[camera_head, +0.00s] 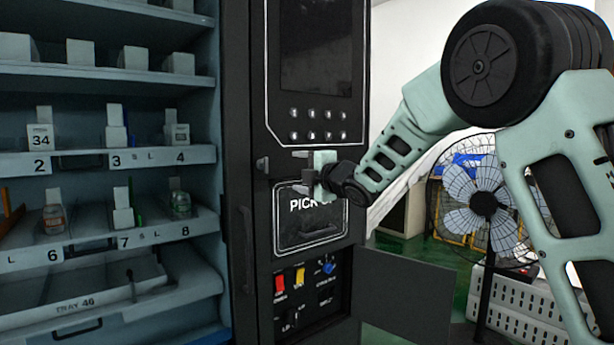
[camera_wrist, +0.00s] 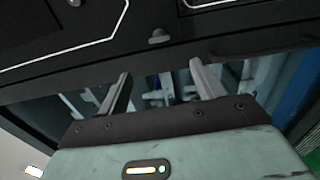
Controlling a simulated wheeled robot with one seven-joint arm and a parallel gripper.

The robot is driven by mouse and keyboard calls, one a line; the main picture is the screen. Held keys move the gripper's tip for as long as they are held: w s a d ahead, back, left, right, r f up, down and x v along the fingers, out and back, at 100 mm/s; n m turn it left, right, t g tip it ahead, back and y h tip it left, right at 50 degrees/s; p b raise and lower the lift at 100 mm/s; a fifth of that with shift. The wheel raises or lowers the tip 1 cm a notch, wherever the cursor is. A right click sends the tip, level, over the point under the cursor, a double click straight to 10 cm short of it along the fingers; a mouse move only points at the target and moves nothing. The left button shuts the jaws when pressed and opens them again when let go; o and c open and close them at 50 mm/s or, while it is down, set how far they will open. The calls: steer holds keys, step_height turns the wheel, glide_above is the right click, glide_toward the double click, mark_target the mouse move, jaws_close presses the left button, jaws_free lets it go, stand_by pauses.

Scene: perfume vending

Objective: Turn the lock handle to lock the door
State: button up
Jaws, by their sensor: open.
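In the wrist view the same lock handle (camera_wrist: 159,38) seems to stick out of the dark panel ahead of the fingers. My gripper (camera_head: 294,172) is open and empty, in front of the panel and a little right of the handle, with its fingers pointing left. In the wrist view my gripper (camera_wrist: 160,70) has its two fingers apart, without visible contact with the handle. Whether the door is fully closed I cannot tell.
Shelves (camera_head: 105,160) with small bottles and boxes stand at the left. A small lower flap (camera_head: 405,292) hangs open to the right, beside switches (camera_head: 300,276). A long dark pull handle (camera_head: 246,250) is on the machine's frame. A fan (camera_head: 485,203) stands behind my arm.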

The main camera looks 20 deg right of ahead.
steer(key=shift+v, duration=1.15)
